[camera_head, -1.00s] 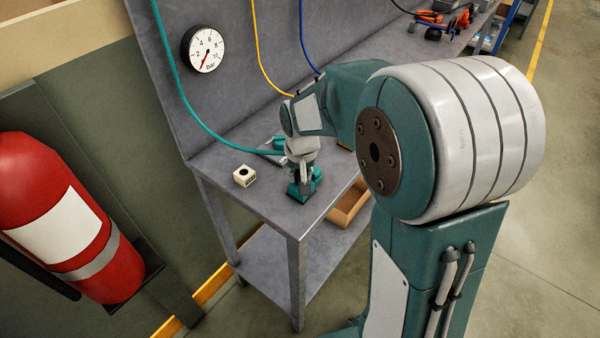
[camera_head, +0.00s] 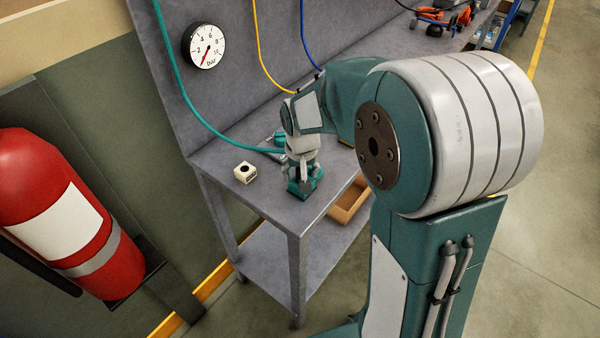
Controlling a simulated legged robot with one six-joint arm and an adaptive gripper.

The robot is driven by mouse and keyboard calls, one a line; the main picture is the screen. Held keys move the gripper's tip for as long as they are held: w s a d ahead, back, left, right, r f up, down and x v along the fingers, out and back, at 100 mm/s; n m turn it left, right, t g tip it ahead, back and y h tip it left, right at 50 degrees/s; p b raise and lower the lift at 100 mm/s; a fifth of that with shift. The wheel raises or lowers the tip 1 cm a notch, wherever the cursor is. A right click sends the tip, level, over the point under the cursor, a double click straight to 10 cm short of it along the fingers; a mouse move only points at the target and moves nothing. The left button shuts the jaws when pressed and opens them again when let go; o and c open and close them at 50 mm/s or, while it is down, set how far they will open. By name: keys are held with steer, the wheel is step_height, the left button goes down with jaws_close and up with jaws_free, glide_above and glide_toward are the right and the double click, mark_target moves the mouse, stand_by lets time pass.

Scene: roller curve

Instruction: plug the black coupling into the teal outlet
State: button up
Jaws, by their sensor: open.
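My gripper (camera_head: 302,188) is open and points down at the front part of the grey bench (camera_head: 262,196). Its grey and teal fingers are low, close to the bench top. I cannot tell whether anything lies between them. A teal hose (camera_head: 182,93) hangs down the back panel and runs along the bench to a grey end (camera_head: 270,150) just behind my gripper. A small teal part (camera_head: 280,137) shows there, partly hidden by my wrist; I cannot tell whether it is the outlet. I cannot make out the black coupling for certain.
A cream block (camera_head: 245,173) with a dark round hole stands left of my gripper. A pressure gauge (camera_head: 204,46) is on the back panel, with yellow (camera_head: 260,60) and blue (camera_head: 303,40) hoses. A brown box (camera_head: 350,200) is below the bench. A red extinguisher (camera_head: 55,215) is at left.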

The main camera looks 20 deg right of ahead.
step_height(320, 180, up, 12)
steer(key=s, duration=0.1)
steer(key=shift+s+a+f, duration=0.2)
steer(key=shift+s, duration=0.1)
steer(key=shift+s+r, duration=0.1)
steer(key=s+r+n+t, duration=0.1)
steer(key=s+t, duration=0.1)
steer(key=s, duration=0.7)
steer(key=s+r+t, duration=0.1)
steer(key=s+t, duration=0.1)
steer(key=s, duration=0.8)
steer(key=shift+d+r+n, duration=0.3)
steer(key=shift+n, duration=0.1)
stand_by(0.8)
